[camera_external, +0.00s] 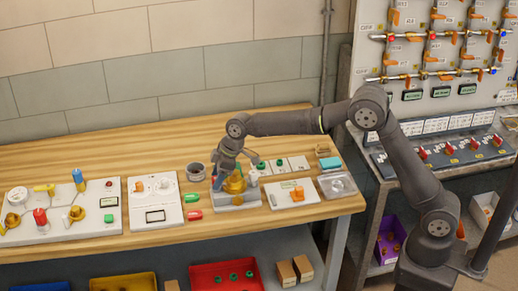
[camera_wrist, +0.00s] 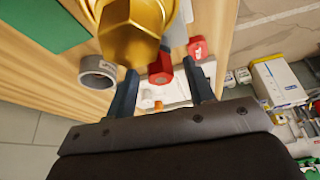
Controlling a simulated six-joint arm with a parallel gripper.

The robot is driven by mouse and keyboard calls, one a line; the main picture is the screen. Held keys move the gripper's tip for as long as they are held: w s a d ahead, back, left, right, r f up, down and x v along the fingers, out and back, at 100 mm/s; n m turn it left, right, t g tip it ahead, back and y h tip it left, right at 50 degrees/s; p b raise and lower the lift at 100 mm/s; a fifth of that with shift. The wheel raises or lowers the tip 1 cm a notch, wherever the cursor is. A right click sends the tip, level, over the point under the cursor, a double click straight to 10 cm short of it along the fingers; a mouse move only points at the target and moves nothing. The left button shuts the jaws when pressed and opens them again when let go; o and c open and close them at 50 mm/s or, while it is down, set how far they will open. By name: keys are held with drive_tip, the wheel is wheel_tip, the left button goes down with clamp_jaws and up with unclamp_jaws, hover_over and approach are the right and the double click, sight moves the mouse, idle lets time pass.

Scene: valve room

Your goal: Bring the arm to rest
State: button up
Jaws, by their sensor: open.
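My gripper (camera_external: 233,170) is over the wooden workbench (camera_external: 150,92), just above a brass fitting (camera_external: 235,184) on a small grey base plate (camera_external: 238,202). In the wrist view the two dark fingers of my gripper (camera_wrist: 160,72) stand apart. A large brass hex part (camera_wrist: 130,32) looms close to the camera, partly in front of the gap. I cannot tell whether the fingers touch it. A red cylinder (camera_wrist: 160,70) shows beyond the gap. My arm reaches in from the right, bent at the elbow.
A grey ring (camera_external: 195,171) and green and red pieces (camera_external: 193,214) lie left of the plate. A panel with several valves (camera_external: 60,208) is at far left. White plates (camera_external: 290,193) and a tray (camera_external: 337,185) stand at right. A valve wall (camera_external: 430,50) is behind my arm.

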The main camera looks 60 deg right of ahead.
drive_tip(key=n+g+y, duration=0.1)
drive_tip(key=n, duration=0.3)
drive_tip(key=shift+d, duration=0.1)
drive_tip(key=shift+w+n+g+y, duration=0.15)
drive_tip(key=shift+n+g, duration=0.3)
drive_tip(key=shift+n, duration=0.65)
drive_tip(key=shift+n+g+y, duration=0.25)
drive_tip(key=shift+n+g, duration=0.2)
drive_tip(key=shift+n, duration=0.65)
